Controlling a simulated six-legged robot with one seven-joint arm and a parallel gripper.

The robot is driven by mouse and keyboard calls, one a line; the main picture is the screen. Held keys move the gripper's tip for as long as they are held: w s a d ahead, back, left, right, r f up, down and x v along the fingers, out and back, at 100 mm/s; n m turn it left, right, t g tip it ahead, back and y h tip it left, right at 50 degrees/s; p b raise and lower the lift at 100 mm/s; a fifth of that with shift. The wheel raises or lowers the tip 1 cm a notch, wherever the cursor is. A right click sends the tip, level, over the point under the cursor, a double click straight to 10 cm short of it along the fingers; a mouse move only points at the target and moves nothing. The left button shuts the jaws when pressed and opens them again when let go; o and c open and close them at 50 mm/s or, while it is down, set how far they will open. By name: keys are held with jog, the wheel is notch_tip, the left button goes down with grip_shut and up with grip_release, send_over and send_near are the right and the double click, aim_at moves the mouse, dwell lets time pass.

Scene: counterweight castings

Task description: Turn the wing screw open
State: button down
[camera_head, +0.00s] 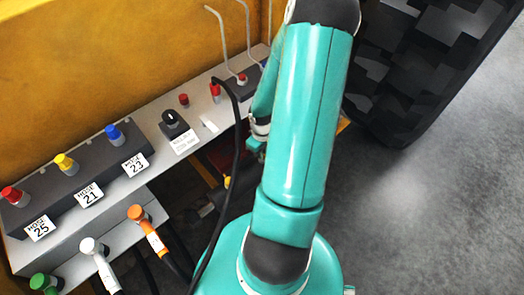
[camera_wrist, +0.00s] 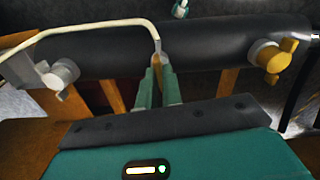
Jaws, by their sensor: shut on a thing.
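A yellow wing screw (camera_wrist: 287,48) sits on a pale collar at the right end of a dark horizontal cylinder in the wrist view. A small yellow piece, probably the same screw, shows in the head view (camera_head: 227,182). In the wrist view my gripper (camera_wrist: 158,70) is left of that screw and apart from it. Its teal fingers are shut at the lower end of a cream bent rod (camera_wrist: 110,25). A tan-yellow sliver shows between the tips; most of what they hold is hidden. In the head view my arm hides most of the gripper.
The dark cylinder (camera_wrist: 110,50) has a pale knob (camera_wrist: 62,73) at its left. In the head view a grey shelf (camera_head: 140,180) carries coloured knobs and labelled hose ports. A black cable (camera_head: 236,150) hangs beside my arm. A large tyre (camera_head: 420,70) stands right; the floor below is clear.

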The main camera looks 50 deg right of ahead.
jog(key=n, duration=0.8)
jog(key=shift+n, duration=0.4)
jog(key=n, duration=0.3)
jog(key=shift+n, duration=0.3)
jog(key=n, duration=0.4)
jog(key=c, duration=1.6)
grip_release()
jog(key=shift+o, duration=0.2)
jog(key=shift+r, duration=0.1)
